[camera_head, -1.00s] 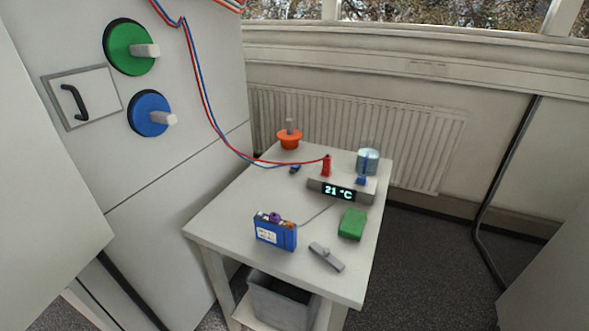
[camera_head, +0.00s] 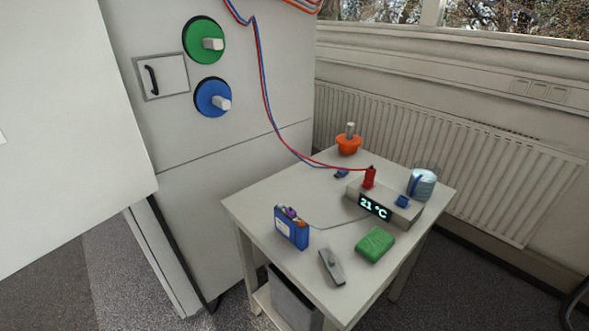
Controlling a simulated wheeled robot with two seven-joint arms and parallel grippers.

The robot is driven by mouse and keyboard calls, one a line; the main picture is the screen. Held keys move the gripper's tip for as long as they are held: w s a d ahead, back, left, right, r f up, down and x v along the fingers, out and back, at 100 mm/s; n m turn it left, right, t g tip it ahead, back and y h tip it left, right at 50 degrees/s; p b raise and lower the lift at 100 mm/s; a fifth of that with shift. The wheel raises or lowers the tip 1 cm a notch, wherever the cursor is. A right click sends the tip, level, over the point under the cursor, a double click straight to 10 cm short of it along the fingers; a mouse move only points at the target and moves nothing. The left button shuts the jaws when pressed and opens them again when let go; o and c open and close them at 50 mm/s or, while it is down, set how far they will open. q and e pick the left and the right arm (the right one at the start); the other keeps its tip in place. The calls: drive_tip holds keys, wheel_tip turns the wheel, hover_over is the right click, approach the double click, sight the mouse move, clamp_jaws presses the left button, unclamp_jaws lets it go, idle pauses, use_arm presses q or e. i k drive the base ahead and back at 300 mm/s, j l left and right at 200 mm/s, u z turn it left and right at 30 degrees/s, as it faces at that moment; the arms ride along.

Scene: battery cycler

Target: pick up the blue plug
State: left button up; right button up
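The blue plug (camera_head: 342,174) is a small dark blue piece lying on the white table (camera_head: 262,208). It is at the end of the blue cable, just in front of the orange thing and left of the grey device. The red plug (camera_head: 370,177) stands upright on the grey device (camera_head: 408,213), whose display reads 21 °C. A blue socket-like piece (camera_head: 402,201) sits on the device's right part. Neither of my grippers is in view.
On the table are a blue battery pack (camera_head: 291,229), a green block (camera_head: 375,245), a grey tool-like piece (camera_head: 332,267), an orange thing (camera_head: 349,142) and a light-blue roll (camera_head: 422,184). A grey bin (camera_head: 291,302) stands below. The cabinet (camera_head: 225,140) rises at the left.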

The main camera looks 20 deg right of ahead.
sight(341, 174)
drive_tip(key=i+l, duration=0.1)
drive_tip(key=l, duration=0.4)
drive_tip(key=i+l, duration=0.1)
drive_tip(key=l, duration=0.45)
drive_tip(key=i+l, duration=0.1)
drive_tip(key=l, duration=0.4)
